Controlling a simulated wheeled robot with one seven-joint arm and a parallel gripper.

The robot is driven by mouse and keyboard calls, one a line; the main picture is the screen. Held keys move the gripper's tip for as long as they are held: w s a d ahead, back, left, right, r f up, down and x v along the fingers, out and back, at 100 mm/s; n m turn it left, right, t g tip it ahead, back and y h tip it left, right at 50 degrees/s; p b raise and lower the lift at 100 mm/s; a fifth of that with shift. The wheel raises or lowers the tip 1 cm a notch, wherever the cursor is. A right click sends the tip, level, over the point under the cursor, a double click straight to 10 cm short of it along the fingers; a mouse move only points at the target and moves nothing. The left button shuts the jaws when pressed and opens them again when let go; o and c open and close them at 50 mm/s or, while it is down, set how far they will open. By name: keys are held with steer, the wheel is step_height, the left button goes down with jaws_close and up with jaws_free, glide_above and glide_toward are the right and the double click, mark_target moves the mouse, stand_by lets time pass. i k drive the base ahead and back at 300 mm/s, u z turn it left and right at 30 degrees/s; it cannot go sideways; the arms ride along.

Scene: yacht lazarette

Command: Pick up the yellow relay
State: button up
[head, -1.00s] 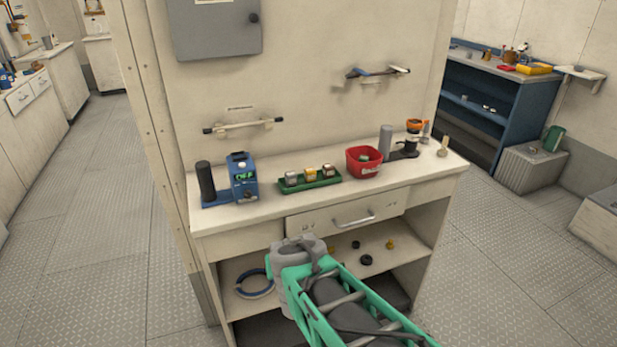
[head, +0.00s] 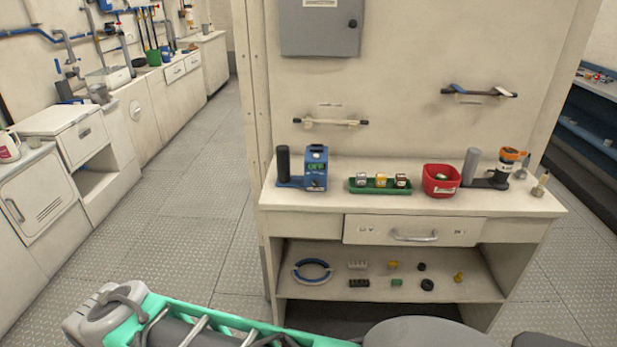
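A small block with a yellow face, which looks like the yellow relay (head: 381,180), sits in the middle of a green tray (head: 364,190) on the white counter. A block with a whitish or dark top stands on each side of it in the tray. My green and grey arm crosses the lower left of the head view, well in front of the counter and apart from the tray. No gripper fingers show, so I cannot see what the gripper holds.
On the counter (head: 330,200), a blue device (head: 316,170) stands left of the tray, a red bin (head: 441,182) right of it, then a grey cylinder and an orange-topped item. Small parts and a blue ring (head: 312,271) lie on the shelf below. Floor on the left is clear.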

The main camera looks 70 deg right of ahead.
mark_target(380, 179)
steer(key=u, duration=0.3)
steer(key=k, duration=0.95)
steer(key=z, duration=0.95)
